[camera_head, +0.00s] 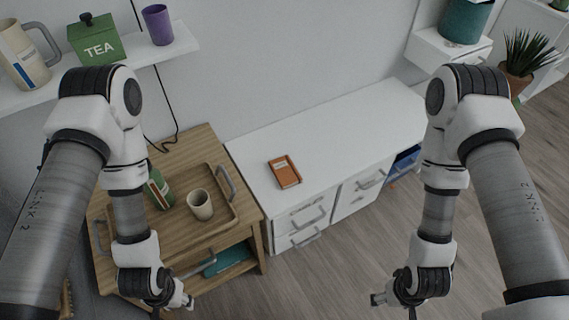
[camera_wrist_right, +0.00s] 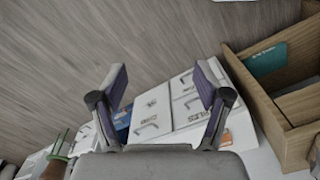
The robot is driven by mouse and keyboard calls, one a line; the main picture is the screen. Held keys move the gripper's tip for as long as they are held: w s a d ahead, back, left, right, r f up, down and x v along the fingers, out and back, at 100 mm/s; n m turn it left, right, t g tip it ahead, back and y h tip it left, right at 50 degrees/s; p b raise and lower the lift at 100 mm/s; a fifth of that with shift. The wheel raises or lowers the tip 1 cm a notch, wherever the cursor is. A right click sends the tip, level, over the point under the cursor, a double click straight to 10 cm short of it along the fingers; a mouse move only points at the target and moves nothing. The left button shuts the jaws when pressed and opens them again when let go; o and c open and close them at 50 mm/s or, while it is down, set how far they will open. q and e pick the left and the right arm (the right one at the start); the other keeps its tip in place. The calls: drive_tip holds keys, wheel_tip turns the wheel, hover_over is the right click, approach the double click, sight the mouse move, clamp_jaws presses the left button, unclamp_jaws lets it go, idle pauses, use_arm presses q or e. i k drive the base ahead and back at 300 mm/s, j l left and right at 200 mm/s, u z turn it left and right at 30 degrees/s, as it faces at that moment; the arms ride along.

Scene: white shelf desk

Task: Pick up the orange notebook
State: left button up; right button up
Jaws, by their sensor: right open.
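The orange notebook (camera_head: 284,172) lies flat on top of the white cabinet (camera_head: 330,135) in the head view, near the cabinet's left end. My right gripper (camera_head: 378,299) is at the lower right in the head view, well in front of the cabinet and apart from the notebook. In the right wrist view its two fingers (camera_wrist_right: 160,88) are spread open with nothing between them. My left gripper (camera_head: 188,302) is at the lower left, in front of the wooden cart; its finger spacing is unclear.
A wooden cart (camera_head: 205,137) left of the cabinet carries a tray with a beige cup (camera_head: 200,204) and a green carton (camera_head: 159,190). A shelf above holds a TEA tin (camera_head: 96,42) and purple cup (camera_head: 158,25). A potted plant (camera_head: 519,62) stands right. The cabinet top around the notebook is clear.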

sight(286, 172)
drive_tip(key=i+l+u, duration=0.1)
drive_tip(key=l+u, duration=0.8)
drive_tip(key=i+l, duration=0.15)
drive_tip(key=l, duration=0.6)
drive_tip(key=i+l+u, duration=0.1)
drive_tip(key=l, duration=0.6)
drive_tip(key=i+l+u, duration=0.1)
drive_tip(key=l, duration=0.65)
drive_tip(key=i+l, duration=0.1)
drive_tip(key=l, duration=0.65)
